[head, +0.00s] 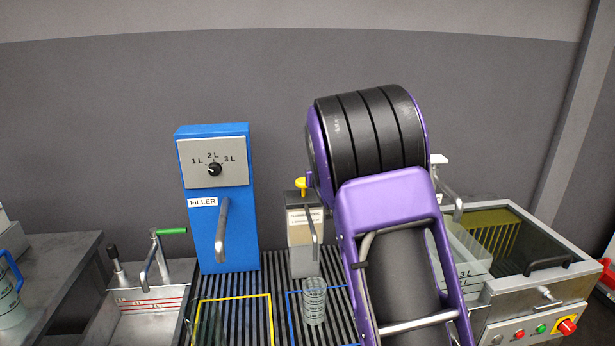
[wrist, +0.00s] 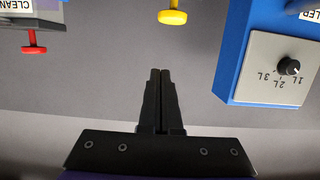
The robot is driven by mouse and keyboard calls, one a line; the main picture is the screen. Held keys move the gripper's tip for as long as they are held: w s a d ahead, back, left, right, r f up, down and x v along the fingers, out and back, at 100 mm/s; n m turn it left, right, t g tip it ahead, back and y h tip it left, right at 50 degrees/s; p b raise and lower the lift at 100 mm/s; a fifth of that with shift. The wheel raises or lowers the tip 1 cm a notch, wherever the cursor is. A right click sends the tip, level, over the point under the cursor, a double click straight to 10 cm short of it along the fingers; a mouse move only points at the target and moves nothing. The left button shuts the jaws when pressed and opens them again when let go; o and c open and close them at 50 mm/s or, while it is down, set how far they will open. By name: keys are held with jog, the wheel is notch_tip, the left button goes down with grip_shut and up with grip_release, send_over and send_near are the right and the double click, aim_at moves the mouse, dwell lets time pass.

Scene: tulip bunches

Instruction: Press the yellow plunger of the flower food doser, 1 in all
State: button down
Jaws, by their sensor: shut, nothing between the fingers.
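The flower food doser (head: 301,237) is a narrow grey box with a bent spout, standing right of the blue filler in the head view. Its yellow plunger (head: 301,186) sticks up at the top, close to my purple arm. In the wrist view the yellow plunger (wrist: 172,16) shows at the top edge, beyond my fingertips; the doser body is out of that view. My gripper (wrist: 160,72) is shut and empty, with a visible gap of background between it and the plunger. In the head view my arm hides the gripper.
The blue filler (head: 216,240) stands left of the doser; a clear measuring vessel (head: 314,300) stands below the doser's spout, in a blue outline. The wrist view shows a red plunger (wrist: 33,42) on a box marked CLEAN. A metal basin (head: 540,262) is at right, a sink (head: 140,315) at left.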

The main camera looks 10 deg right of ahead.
jog(key=p, duration=0.1)
send_over(303, 182)
jog(key=d, duration=0.2)
notch_tip(303, 182, down, 2)
jog(key=shift+s+f, duration=0.1)
jog(key=shift+f, duration=0.15)
notch_tip(303, 182, down, 3)
jog(key=shift+s+r, duration=0.1)
jog(key=shift+f, duration=0.55)
jog(key=shift+f, duration=0.1)
